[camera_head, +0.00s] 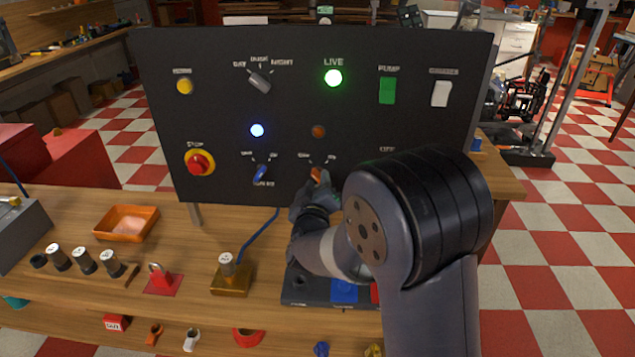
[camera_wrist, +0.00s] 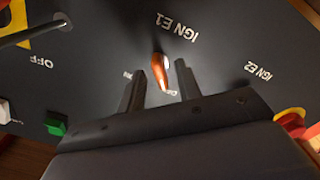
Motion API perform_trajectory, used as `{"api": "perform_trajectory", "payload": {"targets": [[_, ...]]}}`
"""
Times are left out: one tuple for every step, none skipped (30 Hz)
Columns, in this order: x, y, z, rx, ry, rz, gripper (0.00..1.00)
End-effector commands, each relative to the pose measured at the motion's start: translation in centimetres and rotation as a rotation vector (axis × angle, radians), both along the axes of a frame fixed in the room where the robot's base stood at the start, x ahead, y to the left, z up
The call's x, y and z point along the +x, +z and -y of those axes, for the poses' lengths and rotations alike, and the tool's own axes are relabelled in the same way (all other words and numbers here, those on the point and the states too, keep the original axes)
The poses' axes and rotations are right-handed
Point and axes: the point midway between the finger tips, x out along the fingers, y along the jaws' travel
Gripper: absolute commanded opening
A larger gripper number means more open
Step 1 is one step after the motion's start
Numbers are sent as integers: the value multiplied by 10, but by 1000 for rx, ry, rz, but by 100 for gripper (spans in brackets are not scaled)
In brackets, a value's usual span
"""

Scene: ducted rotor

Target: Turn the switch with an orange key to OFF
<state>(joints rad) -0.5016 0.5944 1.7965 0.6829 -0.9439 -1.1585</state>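The orange key (camera_head: 316,174) sits in the lower row of the black panel (camera_head: 220,105), right of a blue key (camera_head: 261,174). In the wrist view the orange key (camera_wrist: 160,74) stands near the upside-down label IGN E1. My gripper (camera_head: 315,188) is at the orange key. In the wrist view the two fingers (camera_wrist: 161,84) are apart, one on each side of the key, with narrow gaps showing. The small position marks around the key are partly hidden and too small to read surely. The lamp (camera_head: 319,131) above the orange key looks dull.
A green LIVE lamp (camera_head: 333,78) and a blue lamp (camera_head: 257,130) are lit. A red stop button (camera_head: 199,163), a green pump switch (camera_head: 387,90) and a white switch (camera_head: 440,93) are on the panel. A brass block (camera_head: 232,278) and an orange tray (camera_head: 126,223) stand on the bench.

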Motion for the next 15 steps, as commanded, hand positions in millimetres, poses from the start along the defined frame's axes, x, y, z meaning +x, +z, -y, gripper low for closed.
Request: {"api": "perform_trajectory", "payload": {"targets": [[-9, -1, -1, 0, 3, 1, 33], [-14, -1, -2, 0, 4, 0, 33], [-22, -1, -2, 0, 4, 0, 33], [-29, -1, -2, 1, 3, 1, 33], [-35, -1, -3, 0, 5, 1, 33], [-44, -1, -3, -1, 4, 0, 33], [-50, -1, -3, 0, 4, 0, 33], [-56, -1, -4, -1, 5, 1, 33], [-64, 0, -4, 0, 5, 1, 33], [-69, -1, -3, 0, 5, 0, 33], [-74, -1, -4, 0, 4, 0, 33], [-80, 0, -4, 0, 4, 2, 33], [-83, 0, -4, 0, 3, 1, 33], [-87, 0, -4, 1, 3, 1, 33], [-90, 0, -4, 0, 3, 0, 33]]}}
